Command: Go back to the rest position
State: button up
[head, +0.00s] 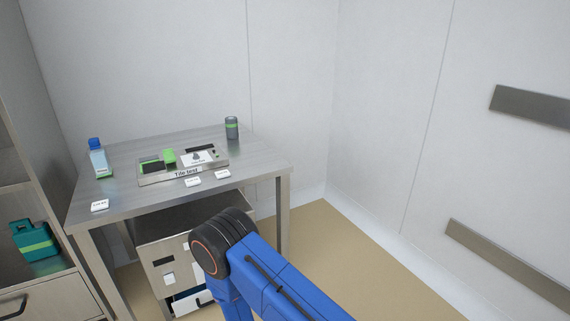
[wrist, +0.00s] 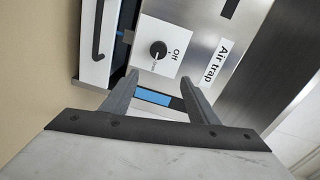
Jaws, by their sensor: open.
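My gripper (wrist: 158,84) shows in the wrist view with its two fingers spread apart and nothing between them. Its fingertips are in front of a steel panel with a black knob (wrist: 158,50) on a white plate marked "Off". The label "Air trap" (wrist: 216,62) is beside the knob. In the head view my blue arm reaches down in front of the cabinet (head: 162,238) under the table; the gripper itself is hidden there. Whether the fingers touch anything is not clear.
A drawer (wrist: 96,45) with a black handle stands partly open close to the fingers. The steel table (head: 125,160) above carries a "Tile test" tray (head: 150,181), a blue-capped bottle (head: 98,160) and a grey canister (head: 231,128). Open floor (head: 370,270) lies to the right.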

jog(key=w+d+r+g+h, duration=0.1)
jog(key=w+d+r, duration=0.25)
jog(key=r, duration=0.25)
jog(key=w+d+r+n+h, duration=0.1)
jog(key=w+d+r, duration=0.1)
jog(key=w+r, duration=0.3)
jog(key=w+d+r+g+h, duration=0.1)
jog(key=w+d+r, duration=0.2)
jog(key=r, duration=0.3)
jog(key=s+d+r+n+g+h, duration=0.1)
jog(key=s+d+r+n+g, duration=0.15)
jog(key=d+r, duration=1.3)
jog(key=s+d+r+n+g+h, duration=0.1)
jog(key=s+d+r+n+g, duration=0.1)
jog(key=s+d+r, duration=0.6)
jog(key=s+d+r+n+g+h, duration=0.15)
jog(key=s+d+r, duration=0.25)
jog(key=s+d, duration=0.45)
jog(key=s+d+r+n+g+h, duration=0.1)
jog(key=s+d, duration=0.5)
jog(key=s, duration=0.4)
jog(key=s+d+n+g+h, duration=0.1)
jog(key=s+d+n, duration=0.1)
jog(key=s+d, duration=0.4)
jog(key=s, duration=0.4)
jog(key=shift+s+d+r, duration=0.2)
jog(key=shift+s+r, duration=0.15)
jog(key=shift+s, duration=0.05)
